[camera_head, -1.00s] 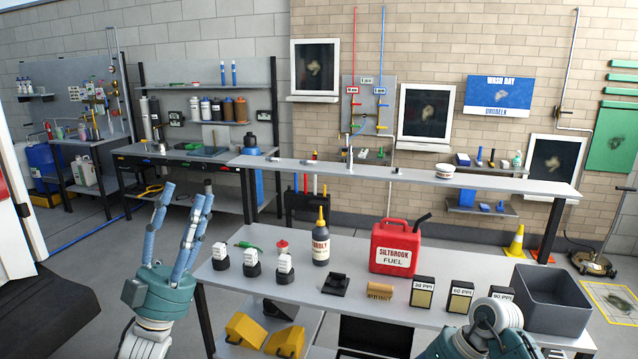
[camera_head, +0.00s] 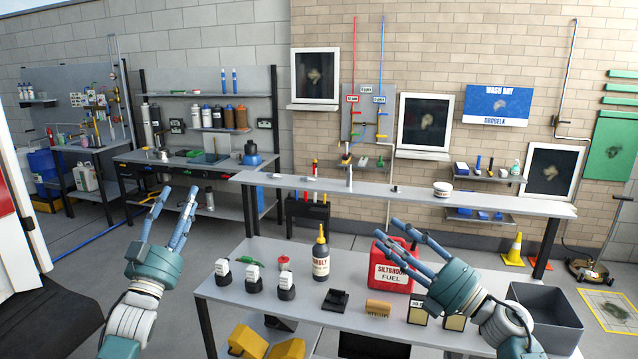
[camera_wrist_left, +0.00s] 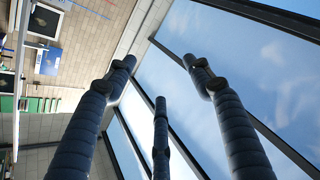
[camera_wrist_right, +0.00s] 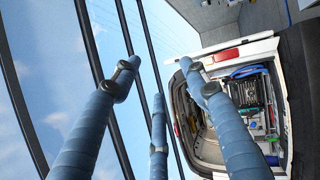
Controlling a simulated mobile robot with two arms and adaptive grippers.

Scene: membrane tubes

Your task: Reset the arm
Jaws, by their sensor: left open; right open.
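My left gripper (camera_head: 172,216) is raised at the left of the head view, left of the near table, with its fingers spread and pointing up. It is open and empty; its fingers also show in the left wrist view (camera_wrist_left: 160,95), against windows and sky. My right gripper (camera_head: 402,245) is above the right part of the near table, fingers spread and pointing up and left. It is open and empty; its fingers also show in the right wrist view (camera_wrist_right: 158,95).
The near table (camera_head: 235,302) holds several white-topped black items, a dark bottle (camera_head: 320,258), a black holder (camera_head: 335,300), a tan block (camera_head: 379,309) and a grey bin (camera_head: 548,308). A raised shelf (camera_head: 400,196) runs behind. Floor left of the table is clear.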

